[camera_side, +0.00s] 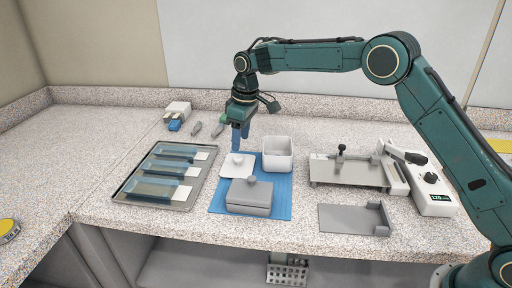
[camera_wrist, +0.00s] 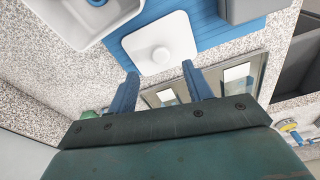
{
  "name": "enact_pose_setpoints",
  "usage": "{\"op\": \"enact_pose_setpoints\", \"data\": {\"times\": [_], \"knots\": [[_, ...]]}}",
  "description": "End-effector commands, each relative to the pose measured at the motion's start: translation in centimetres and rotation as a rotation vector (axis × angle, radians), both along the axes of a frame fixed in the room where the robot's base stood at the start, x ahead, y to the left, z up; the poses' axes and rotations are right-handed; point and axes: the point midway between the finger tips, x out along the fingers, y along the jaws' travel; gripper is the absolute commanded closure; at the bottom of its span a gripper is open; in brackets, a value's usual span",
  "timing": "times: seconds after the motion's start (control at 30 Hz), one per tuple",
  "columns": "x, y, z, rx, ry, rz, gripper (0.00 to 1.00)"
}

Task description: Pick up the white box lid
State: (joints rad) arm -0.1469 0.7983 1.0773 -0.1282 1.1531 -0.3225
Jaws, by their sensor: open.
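The white box lid (camera_side: 232,172) is a flat, rounded square plate with a round knob, lying on the blue mat (camera_side: 283,210). In the wrist view the lid (camera_wrist: 135,42) shows just beyond my fingertips, its knob up. The open white box (camera_side: 277,163) stands on the mat to the right of the lid. My gripper (camera_side: 240,148) is above the lid, its fingers pointing down. In the wrist view my gripper (camera_wrist: 160,72) has its blue fingers spread apart with nothing between them. The gap between fingertips and knob is hard to judge.
A grey box (camera_side: 247,199) with its lid on stands in front of the white lid. A metal tray (camera_side: 152,203) with blue packs lies to the left. A grey metal stand (camera_side: 345,176) and a device with a display (camera_side: 434,195) stand to the right.

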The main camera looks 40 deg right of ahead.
Motion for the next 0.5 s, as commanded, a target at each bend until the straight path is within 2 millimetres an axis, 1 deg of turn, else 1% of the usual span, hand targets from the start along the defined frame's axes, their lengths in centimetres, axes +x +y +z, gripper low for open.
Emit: {"op": "enact_pose_setpoints", "data": {"times": [0.1,0.37,0.5], "knots": [[0.0,0.0,-0.7,-0.001,0.002,0.0,0.5],[0.1,0.1,-1.0,-0.001,0.001,0.0,0.5],[0.2,0.2,-1.9,-0.001,0.003,-0.001,0.5]]}}
